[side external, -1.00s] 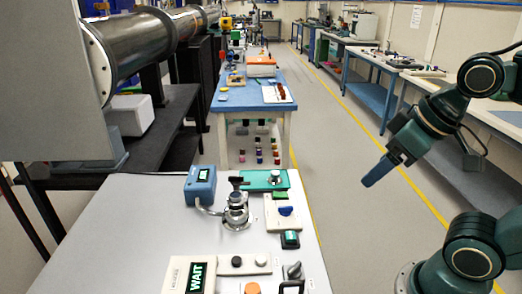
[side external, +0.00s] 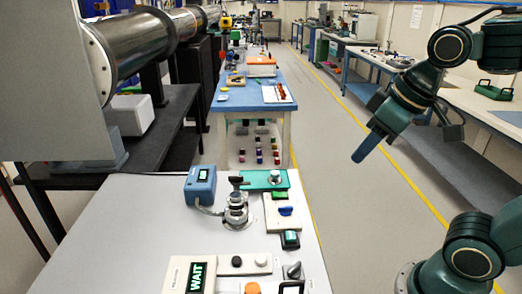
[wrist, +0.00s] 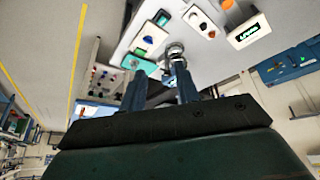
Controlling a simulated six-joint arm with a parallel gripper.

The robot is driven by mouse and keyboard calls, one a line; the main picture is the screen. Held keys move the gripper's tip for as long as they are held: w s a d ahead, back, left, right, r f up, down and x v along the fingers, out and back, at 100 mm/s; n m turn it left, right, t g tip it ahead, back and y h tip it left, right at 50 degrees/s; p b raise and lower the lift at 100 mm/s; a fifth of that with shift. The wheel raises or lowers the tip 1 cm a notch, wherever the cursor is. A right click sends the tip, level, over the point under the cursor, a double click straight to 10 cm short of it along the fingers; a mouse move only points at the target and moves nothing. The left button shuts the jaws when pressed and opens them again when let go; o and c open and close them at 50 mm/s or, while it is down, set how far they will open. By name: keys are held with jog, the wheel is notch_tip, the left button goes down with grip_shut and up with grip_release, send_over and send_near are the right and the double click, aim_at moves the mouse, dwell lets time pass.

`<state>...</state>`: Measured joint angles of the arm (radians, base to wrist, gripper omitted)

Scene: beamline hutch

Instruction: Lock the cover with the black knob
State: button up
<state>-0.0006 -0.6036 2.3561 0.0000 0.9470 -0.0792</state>
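A round metal fixture (side external: 236,213) stands on the grey bench, with a black knob or handle (side external: 236,182) on its top. A grey cable joins it to a blue box with a lit display (side external: 201,185). The fixture also shows in the wrist view (wrist: 175,50), beyond my fingers; its cover's state is too small to tell. A pale panel nearer the camera bears another black round knob (side external: 236,261) and a white one. My gripper (side external: 358,160) hangs in the air right of the bench, away from everything. In the wrist view its two blue fingers (wrist: 159,83) are apart, with nothing held.
A teal plate with a round knob (side external: 265,180) and a panel with a blue knob (side external: 284,211) stand by the fixture. Open floor (side external: 350,230) lies right of the bench (side external: 130,230).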

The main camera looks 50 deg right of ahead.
jog(key=w+r+n+g, duration=0.1)
jog(key=w+r+n, duration=0.15)
jog(key=w, duration=0.65)
jog(key=n+g, duration=0.4)
jog(key=n, duration=0.2)
send_over(236, 176)
notch_tip(236, 176, down, 11)
jog(key=shift+r+m, duration=0.15)
jog(key=shift+m, duration=0.1)
notch_tip(236, 176, down, 14)
jog(key=shift+r, duration=0.1)
grip_shut()
